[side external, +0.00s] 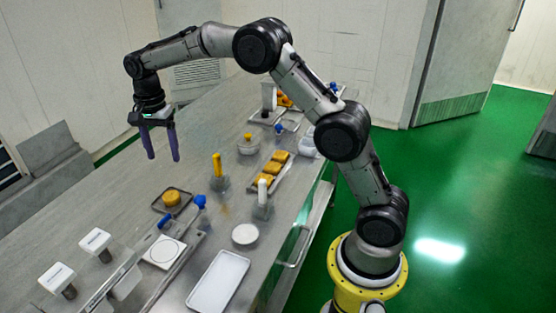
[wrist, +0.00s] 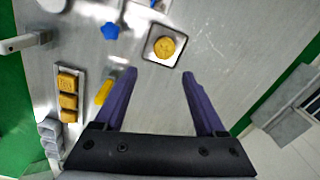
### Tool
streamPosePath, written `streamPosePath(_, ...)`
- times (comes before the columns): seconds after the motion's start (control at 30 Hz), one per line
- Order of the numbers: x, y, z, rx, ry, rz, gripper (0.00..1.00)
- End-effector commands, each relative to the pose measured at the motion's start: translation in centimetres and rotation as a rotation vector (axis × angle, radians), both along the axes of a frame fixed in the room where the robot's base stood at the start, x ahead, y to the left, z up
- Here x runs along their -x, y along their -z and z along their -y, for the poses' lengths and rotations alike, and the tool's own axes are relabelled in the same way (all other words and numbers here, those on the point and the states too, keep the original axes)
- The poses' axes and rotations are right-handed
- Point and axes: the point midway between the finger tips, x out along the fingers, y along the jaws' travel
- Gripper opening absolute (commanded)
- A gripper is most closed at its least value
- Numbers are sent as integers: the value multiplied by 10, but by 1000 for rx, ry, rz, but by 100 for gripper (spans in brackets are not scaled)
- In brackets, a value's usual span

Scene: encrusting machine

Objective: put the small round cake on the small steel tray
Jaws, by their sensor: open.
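The small round cake (side external: 172,197) is golden yellow and rests inside a small square steel tray (side external: 158,208) with a dark rim, on the steel table. In the wrist view the cake (wrist: 165,47) lies flat near the middle of the tray (wrist: 150,57). My gripper (side external: 162,158) has two purple fingers, spread apart with nothing between them. It hangs well above the table, behind the tray in the side view. In the wrist view my gripper (wrist: 159,75) has its fingertips on either side, just below the tray in the picture.
A yellow-handled tool (side external: 217,166) stands near the tray, and a blue knob (side external: 200,201) is close on its right. Several rectangular yellow cakes (side external: 270,169) sit on a long tray. A white tray (side external: 218,283) lies at the front. The table left of the round cake is clear.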

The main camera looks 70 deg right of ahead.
Motion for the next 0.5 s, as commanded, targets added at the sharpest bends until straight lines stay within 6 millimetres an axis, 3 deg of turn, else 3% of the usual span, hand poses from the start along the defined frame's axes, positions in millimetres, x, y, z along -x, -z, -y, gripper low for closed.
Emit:
streamPosePath(0.03,12,-19,-1,2,-46,25,73)
streamPosePath(0.2,72,-74,-6,25,-278,108,73)
streamPosePath(0.33,126,-104,-8,55,-463,172,73)
streamPosePath(0.5,201,-123,-12,114,-703,252,73)
